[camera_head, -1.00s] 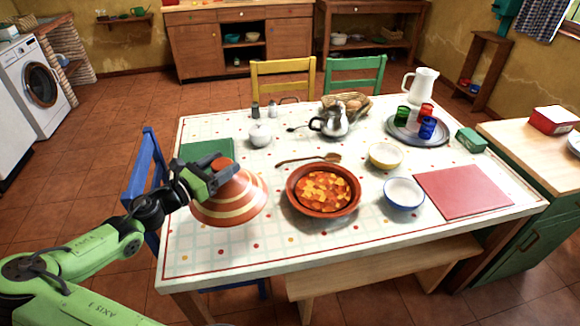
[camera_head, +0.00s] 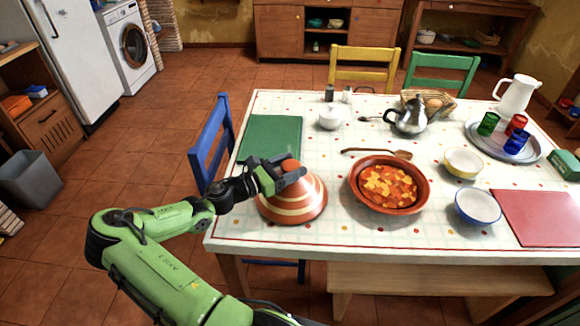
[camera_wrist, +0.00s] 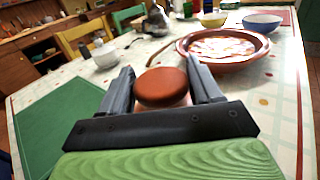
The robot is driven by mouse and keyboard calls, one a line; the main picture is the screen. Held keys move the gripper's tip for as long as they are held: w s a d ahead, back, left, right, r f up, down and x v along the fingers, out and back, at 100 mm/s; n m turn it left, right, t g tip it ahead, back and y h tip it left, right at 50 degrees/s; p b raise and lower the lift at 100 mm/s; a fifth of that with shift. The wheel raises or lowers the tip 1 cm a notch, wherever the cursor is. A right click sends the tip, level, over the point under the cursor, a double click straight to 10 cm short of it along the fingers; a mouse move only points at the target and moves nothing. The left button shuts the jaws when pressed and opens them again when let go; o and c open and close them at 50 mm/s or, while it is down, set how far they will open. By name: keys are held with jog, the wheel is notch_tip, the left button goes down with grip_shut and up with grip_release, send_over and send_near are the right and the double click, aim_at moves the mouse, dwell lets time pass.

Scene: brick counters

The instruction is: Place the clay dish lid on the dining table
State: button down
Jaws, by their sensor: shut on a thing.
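The clay dish lid (camera_head: 292,205) is a terracotta cone with cream stripes and a round knob. It is at the left front part of the dining table (camera_head: 330,236), left of the clay dish of stew (camera_head: 390,184). My gripper (camera_head: 290,172) is shut on the lid's knob (camera_wrist: 162,87), its fingers on either side of it in the wrist view. The lid looks upright, with its rim at or very near the tabletop; I cannot tell whether it touches. The lid's lower part is hidden in the wrist view.
A green placemat (camera_head: 270,138) lies behind the lid, and a wooden spoon (camera_head: 377,152) behind the dish. A blue chair (camera_head: 211,145) stands at the table's left side. A white sugar pot (camera_head: 331,118) and metal teapot (camera_head: 409,117) stand farther back. Bare tablecloth shows around the lid.

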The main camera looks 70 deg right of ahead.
jog(key=shift+c, duration=1)
grip_release()
jog(key=shift+r, duration=0.15)
jog(key=p+v, duration=0.3)
jog(key=v, duration=0.9)
